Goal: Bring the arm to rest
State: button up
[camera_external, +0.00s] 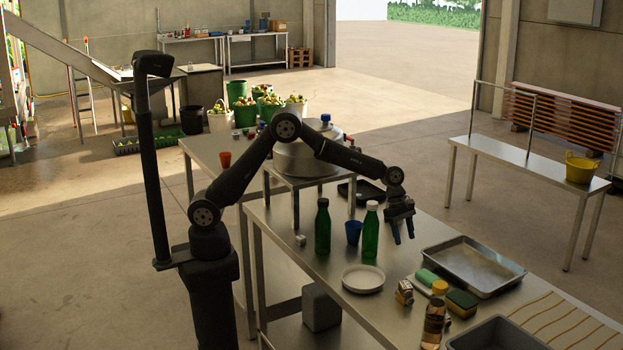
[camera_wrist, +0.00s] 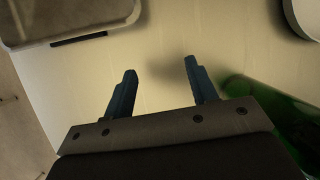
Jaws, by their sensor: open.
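My gripper (camera_external: 403,229) hangs over the steel table, its fingers pointing down. It is open and empty. In the wrist view its two blue fingers (camera_wrist: 160,78) stand apart above bare table top. My arm reaches out over the table, bent at the elbow. A green bottle with a white cap (camera_external: 370,234) stands just left of my gripper, and green glass shows at the right of the wrist view (camera_wrist: 280,112). I cannot tell whether they touch.
Left of that bottle are a blue cup (camera_external: 353,231), a dark-capped green bottle (camera_external: 322,232) and a white plate (camera_external: 363,279). A metal tray (camera_external: 470,266), a sponge (camera_external: 461,304) and a juice bottle (camera_external: 434,318) are nearer the front. A steel pot (camera_external: 305,160) stands behind.

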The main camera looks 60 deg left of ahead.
jog(key=shift+f, duration=1.55)
